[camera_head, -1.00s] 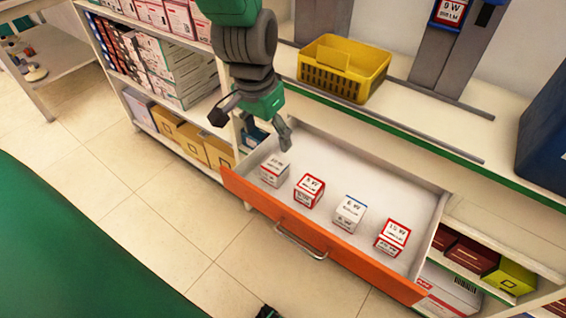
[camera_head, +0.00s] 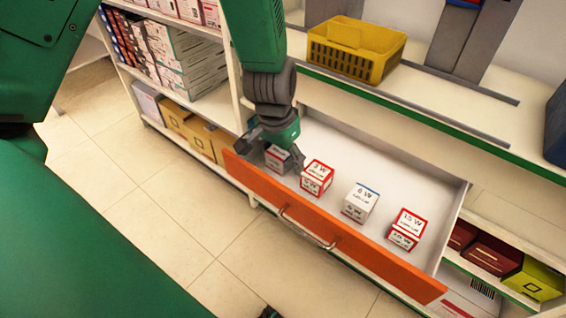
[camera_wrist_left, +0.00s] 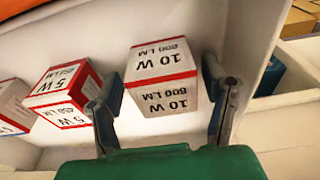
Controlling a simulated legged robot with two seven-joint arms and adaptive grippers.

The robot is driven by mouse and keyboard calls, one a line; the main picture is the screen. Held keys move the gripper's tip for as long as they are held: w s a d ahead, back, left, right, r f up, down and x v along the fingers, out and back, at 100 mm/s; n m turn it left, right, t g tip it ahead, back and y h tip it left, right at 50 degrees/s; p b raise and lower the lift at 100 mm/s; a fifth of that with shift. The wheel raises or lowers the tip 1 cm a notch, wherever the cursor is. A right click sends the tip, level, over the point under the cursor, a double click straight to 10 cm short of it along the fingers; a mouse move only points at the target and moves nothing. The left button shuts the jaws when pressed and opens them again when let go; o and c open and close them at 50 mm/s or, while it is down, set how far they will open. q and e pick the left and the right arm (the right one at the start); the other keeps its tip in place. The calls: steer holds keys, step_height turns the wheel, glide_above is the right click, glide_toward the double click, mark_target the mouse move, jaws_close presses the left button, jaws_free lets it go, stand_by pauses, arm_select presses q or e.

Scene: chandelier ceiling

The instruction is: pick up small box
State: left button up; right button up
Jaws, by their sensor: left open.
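A small white box with a red stripe, marked 10 W (camera_wrist_left: 163,75), stands in an open drawer. In the head view this leftmost small box (camera_head: 277,157) is partly hidden by my left gripper (camera_head: 272,160). In the left wrist view the fingers of my left gripper (camera_wrist_left: 163,88) are spread, one on each side of the 10 W box. I cannot tell whether either finger touches it. A red-edged box marked 5 W (camera_wrist_left: 65,92) stands beside it, just outside one finger.
The drawer has an orange front (camera_head: 330,235). It also holds a blue-edged 6 W box (camera_head: 360,203) and a red-edged 15 W box (camera_head: 407,229). A yellow basket (camera_head: 356,50) stands on the shelf above. The drawer floor behind the boxes is clear.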

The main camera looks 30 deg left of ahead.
arm_select(q)
steer(key=shift+a, duration=0.35)
steer(key=c, duration=1.2)
steer(key=shift+c, duration=0.2)
